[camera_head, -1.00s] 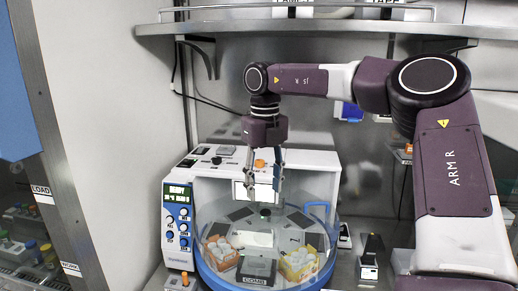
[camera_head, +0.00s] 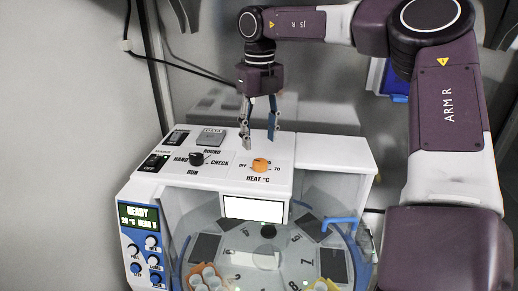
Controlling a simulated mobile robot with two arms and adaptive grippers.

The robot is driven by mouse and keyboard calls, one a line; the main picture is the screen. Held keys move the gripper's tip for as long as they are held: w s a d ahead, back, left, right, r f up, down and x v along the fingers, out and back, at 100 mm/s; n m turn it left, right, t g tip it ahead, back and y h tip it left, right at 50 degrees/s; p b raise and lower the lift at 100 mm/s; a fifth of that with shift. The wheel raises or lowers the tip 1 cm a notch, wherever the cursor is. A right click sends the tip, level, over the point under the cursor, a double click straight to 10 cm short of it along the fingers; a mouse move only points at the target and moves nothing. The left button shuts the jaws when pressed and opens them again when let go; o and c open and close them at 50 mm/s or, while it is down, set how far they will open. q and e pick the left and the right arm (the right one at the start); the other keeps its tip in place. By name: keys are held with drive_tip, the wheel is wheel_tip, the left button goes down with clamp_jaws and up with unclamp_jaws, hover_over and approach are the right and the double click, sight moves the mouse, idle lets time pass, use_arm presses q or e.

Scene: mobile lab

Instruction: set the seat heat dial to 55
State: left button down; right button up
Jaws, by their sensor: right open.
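The heat dial (camera_head: 260,165) is an orange knob on the white top panel of the machine. Its label reads HEAT °C, with OFF at the left end of the scale and 70 at the right; the exact pointer setting is too small to read. My right gripper (camera_head: 259,141) points down just above and behind the dial in the picture. Its two fingers are apart with nothing between them, and they do not appear to touch the dial. My left gripper is not in view.
On the same panel are a black HAND/CHECK/RUN knob (camera_head: 197,158), a black switch (camera_head: 152,163) and a grey plate (camera_head: 210,138). A round carousel with orange racks lies below.

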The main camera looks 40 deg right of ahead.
sight(260, 161)
drive_tip(key=f+p, duration=0.1)
drive_tip(key=f, duration=0.2)
drive_tip(key=f+p, duration=0.1)
drive_tip(key=f, duration=0.1)
drive_tip(key=shift+s+a+f, duration=0.1)
drive_tip(key=shift+s+f, duration=0.1)
drive_tip(key=shift+f, duration=0.65)
drive_tip(key=shift+c, duration=0.9)
drive_tip(key=c, duration=1)
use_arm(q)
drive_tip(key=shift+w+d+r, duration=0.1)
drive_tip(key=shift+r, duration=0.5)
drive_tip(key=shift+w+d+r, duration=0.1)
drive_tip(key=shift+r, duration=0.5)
use_arm(e)
drive_tip(key=shift+o, duration=0.2)
